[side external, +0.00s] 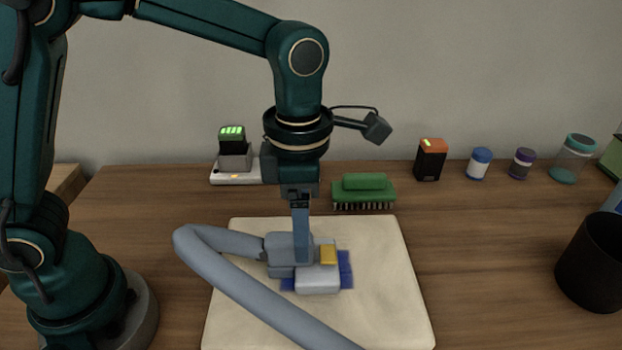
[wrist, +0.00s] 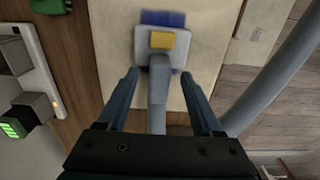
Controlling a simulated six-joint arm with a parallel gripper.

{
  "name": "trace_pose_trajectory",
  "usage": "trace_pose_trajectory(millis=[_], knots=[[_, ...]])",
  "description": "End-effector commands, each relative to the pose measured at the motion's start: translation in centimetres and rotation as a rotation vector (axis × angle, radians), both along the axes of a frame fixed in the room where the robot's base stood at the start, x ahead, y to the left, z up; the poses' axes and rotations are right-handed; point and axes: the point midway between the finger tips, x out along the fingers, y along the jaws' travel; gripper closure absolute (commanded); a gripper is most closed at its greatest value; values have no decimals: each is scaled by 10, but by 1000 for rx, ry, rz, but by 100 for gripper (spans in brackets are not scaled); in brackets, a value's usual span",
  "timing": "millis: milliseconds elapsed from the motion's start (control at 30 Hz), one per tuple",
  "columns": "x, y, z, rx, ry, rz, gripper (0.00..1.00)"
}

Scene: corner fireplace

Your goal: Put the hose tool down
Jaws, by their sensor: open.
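The hose tool (side external: 317,279) is a grey block with a yellow patch and a thick grey hose. It lies on a blue patch (side external: 346,268) on the pale board. In the wrist view the hose tool (wrist: 177,49) is at the top middle, with its neck running back between my fingers. My gripper (side external: 302,258) points straight down at the tool. In the wrist view my gripper (wrist: 164,80) is open, with a visible gap between each finger and the neck. The far finger is hidden in the side view.
The hose (side external: 235,275) loops left and runs across the pale board (side external: 391,290) to the front. A green brush (side external: 364,190), a charger (side external: 235,162), an orange-topped battery (side external: 431,160) and small jars stand behind. A black cup (side external: 593,265) is at right. The table right of the board is clear.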

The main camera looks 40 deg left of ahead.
Motion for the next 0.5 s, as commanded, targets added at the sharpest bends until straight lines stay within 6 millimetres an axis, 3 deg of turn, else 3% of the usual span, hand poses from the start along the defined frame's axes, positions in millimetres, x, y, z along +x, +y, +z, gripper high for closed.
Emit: trace_pose_trajectory(millis=[233,500], knots=[[1,0,54,-3,-7,0,33],[1,0,87,-1,-2,0,33]])
